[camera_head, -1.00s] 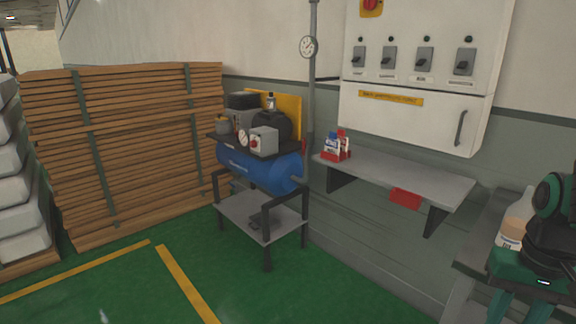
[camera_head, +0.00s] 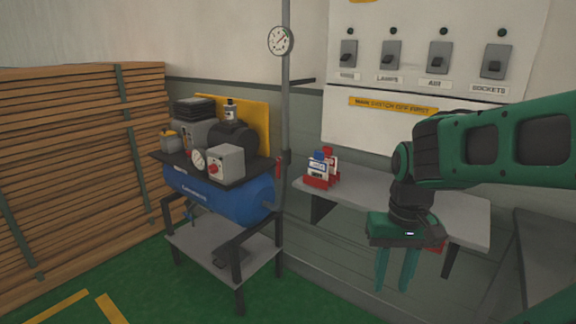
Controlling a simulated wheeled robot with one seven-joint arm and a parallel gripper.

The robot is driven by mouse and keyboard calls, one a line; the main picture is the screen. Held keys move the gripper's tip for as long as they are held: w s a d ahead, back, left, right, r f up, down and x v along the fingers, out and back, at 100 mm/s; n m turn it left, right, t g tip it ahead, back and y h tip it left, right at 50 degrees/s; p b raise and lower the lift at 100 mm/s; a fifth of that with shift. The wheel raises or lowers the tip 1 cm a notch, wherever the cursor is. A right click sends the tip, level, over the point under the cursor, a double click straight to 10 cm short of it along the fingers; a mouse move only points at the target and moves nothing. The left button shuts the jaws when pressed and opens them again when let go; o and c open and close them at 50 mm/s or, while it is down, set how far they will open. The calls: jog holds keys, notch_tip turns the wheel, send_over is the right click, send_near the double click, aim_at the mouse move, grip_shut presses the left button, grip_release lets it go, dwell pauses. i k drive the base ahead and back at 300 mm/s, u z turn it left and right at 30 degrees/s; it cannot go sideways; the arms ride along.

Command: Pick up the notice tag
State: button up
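On the grey wall shelf (camera_head: 462,213), a small red rack (camera_head: 317,182) holds upright cards in white, blue and red. The notice tag may be one of these cards, but their print is too small to read. My gripper (camera_head: 395,270) points down in front of the shelf, to the right of the rack and apart from it. Its two green fingers are spread with nothing between them. My wrist and arm hide part of the shelf. A red piece at the shelf's front edge is mostly hidden behind my gripper.
A blue compressor (camera_head: 215,195) on a black-framed stand (camera_head: 225,250) is left of the shelf. A grey pipe with a gauge (camera_head: 280,41) rises between them. A switch panel (camera_head: 420,75) hangs above the shelf. Stacked boards (camera_head: 60,170) fill the left. A grey bench (camera_head: 550,255) is at right.

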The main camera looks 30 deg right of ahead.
aim_at(318, 167)
jog(key=u, duration=0.1)
jog(key=i, duration=1)
jog(key=u, duration=0.05)
